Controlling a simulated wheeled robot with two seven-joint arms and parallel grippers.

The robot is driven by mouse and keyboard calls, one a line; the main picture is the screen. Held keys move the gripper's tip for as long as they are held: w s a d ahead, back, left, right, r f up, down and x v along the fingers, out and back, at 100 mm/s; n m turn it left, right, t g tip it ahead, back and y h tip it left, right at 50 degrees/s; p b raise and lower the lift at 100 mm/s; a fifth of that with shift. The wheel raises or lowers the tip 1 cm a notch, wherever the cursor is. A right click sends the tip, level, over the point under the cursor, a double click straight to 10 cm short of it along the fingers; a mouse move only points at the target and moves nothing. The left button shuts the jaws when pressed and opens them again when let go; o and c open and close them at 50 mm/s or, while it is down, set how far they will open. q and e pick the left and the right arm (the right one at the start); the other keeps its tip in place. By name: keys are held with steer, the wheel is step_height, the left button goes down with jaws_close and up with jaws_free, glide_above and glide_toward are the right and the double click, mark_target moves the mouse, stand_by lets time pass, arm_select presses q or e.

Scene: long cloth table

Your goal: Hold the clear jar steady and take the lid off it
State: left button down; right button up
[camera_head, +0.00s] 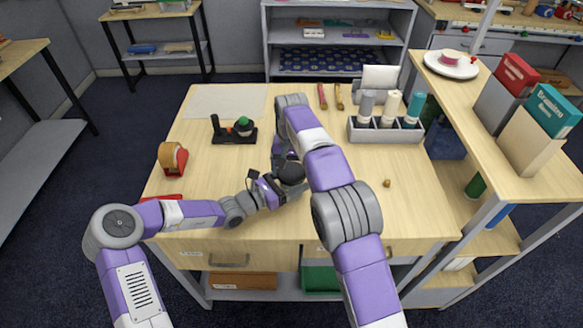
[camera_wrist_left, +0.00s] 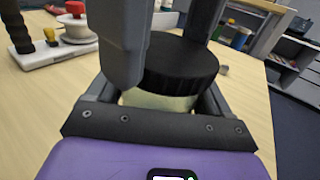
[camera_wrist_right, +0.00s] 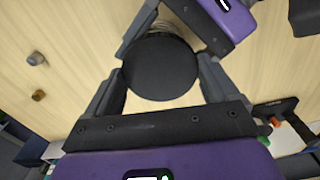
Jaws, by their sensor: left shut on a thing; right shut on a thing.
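The clear jar (camera_wrist_left: 150,98) shows as a pale band under its wide black lid (camera_wrist_left: 180,68) in the left wrist view. My left gripper (camera_wrist_left: 157,100) is shut around the jar body, with a finger on each side. The lid sits over the jar mouth; I see no clear gap between them. My right gripper (camera_wrist_right: 163,82) is shut on the lid, which shows as a black disc (camera_wrist_right: 160,65) from above in the right wrist view. In the head view both grippers meet near the table's middle, where my right arm hides much of the jar.
A small brown piece (camera_head: 387,183) lies to the right. The front right of the tabletop is mostly clear.

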steer(key=o, duration=0.9)
steer(key=shift+r, duration=2.25)
arm_select(q)
jaws_free()
